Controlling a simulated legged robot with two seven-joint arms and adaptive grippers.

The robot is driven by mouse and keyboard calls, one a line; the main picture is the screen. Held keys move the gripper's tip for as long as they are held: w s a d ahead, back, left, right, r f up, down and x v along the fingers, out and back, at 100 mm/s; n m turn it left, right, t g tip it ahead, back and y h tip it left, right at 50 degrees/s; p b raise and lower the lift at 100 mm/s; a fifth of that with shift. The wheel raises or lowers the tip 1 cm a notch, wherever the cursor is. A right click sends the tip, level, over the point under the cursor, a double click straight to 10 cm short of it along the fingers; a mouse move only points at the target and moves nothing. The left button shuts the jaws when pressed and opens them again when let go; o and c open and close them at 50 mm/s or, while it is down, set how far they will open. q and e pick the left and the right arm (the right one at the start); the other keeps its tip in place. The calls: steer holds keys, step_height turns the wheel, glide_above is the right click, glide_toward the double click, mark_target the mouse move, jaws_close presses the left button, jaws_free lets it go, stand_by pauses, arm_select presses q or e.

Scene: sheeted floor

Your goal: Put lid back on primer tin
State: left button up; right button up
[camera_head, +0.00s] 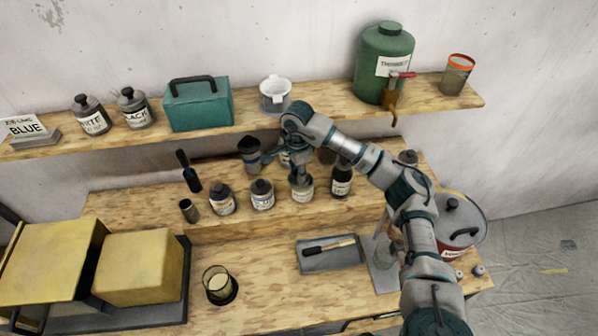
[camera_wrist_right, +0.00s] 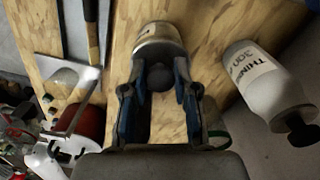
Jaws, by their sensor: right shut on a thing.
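My right gripper (camera_head: 298,165) reaches down to a small labelled jar (camera_head: 301,188) on the raised wooden step. In the right wrist view, its fingers (camera_wrist_right: 160,78) are shut around a dark round knob at the end of this jar (camera_wrist_right: 160,42). I cannot tell whether the knob's lid sits free of the jar, and the jar's label is unreadable. A large red tin (camera_head: 455,253) stands at the right of the bench, partly behind my right arm. A grey round lid (camera_head: 468,217) with a black knob and handle is at its top; its seating is unclear. My left gripper is not in view.
Labelled jars (camera_head: 262,195) and a dark bottle (camera_head: 342,178) flank the gripper closely. A thinner bottle (camera_wrist_right: 262,82) shows in the wrist view. A grey tray (camera_head: 318,266) holds a brush. A glass (camera_head: 219,287) and yellow blocks (camera_head: 140,267) stand left.

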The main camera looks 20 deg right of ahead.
steer(key=shift+a+r, duration=0.1)
steer(key=shift+a, duration=0.5)
steer(key=shift+d+f, duration=0.2)
steer(key=shift+d, duration=0.85)
steer(key=shift+d+f+b, duration=0.2)
steer(key=shift+d+b, duration=0.1)
steer(key=shift+d, duration=0.15)
steer(key=shift+a, duration=0.4)
steer(key=shift+d, duration=0.5)
steer(key=shift+f, duration=0.1)
steer(key=shift+a, duration=0.35)
steer(key=shift+a+r, duration=0.2)
steer(key=shift+a, duration=0.35)
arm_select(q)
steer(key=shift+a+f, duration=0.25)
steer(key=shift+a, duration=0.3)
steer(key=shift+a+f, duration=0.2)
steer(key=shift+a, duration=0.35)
